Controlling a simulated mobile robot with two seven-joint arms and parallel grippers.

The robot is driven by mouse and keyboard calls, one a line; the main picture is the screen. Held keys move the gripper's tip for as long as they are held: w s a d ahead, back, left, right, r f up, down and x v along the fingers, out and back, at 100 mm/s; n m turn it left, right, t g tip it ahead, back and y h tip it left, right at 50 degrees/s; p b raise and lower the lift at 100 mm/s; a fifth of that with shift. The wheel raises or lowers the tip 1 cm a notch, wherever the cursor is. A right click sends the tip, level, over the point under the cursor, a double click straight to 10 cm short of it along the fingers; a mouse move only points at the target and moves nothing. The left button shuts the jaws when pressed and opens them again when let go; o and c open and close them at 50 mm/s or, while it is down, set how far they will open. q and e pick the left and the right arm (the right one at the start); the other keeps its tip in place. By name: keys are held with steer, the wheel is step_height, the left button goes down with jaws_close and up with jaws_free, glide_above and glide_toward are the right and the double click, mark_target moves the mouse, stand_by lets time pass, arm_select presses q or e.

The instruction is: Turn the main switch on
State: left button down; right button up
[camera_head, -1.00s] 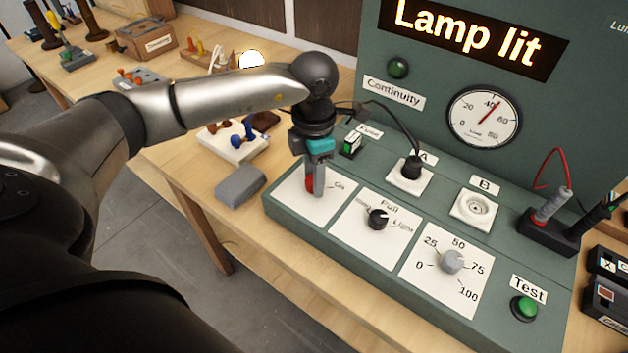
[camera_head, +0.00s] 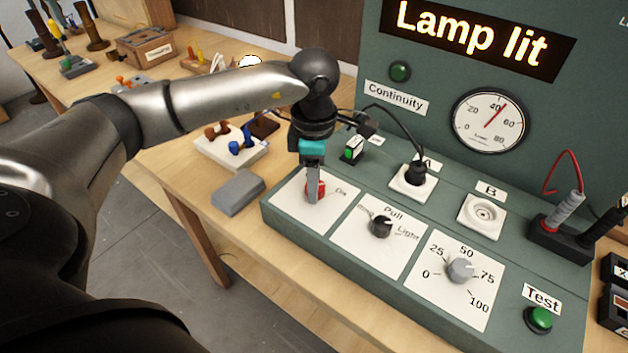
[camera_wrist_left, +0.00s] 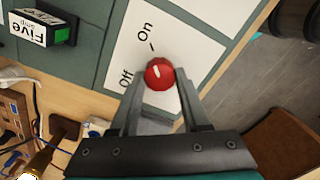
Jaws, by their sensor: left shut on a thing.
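The main switch is a red knob (camera_wrist_left: 159,74) with a white mark, on a white plate lettered On and Off at the left end of the green panel. In the head view the red knob (camera_head: 316,187) is partly hidden by my gripper. My left gripper (camera_head: 313,194) points down at it; in the left wrist view the fingers (camera_wrist_left: 160,84) stand on either side of the knob, shut on it. The white mark points up and slightly left, roughly towards On. The sign (camera_head: 478,38) reads "Lamp lit". My right gripper is not in view.
Right of the switch plate are a black Pull/Light knob (camera_head: 380,226), a grey dial (camera_head: 460,270) and a green Test button (camera_head: 539,319). A black plug with its cable (camera_head: 415,176) sits in socket A. A grey block (camera_head: 238,192) lies left of the panel.

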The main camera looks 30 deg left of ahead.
arm_select(q)
steer(key=shift+r, duration=0.1)
steer(key=shift+c, duration=1.9)
jaws_free()
step_height(320, 180, up, 15)
steer(key=p, duration=0.1)
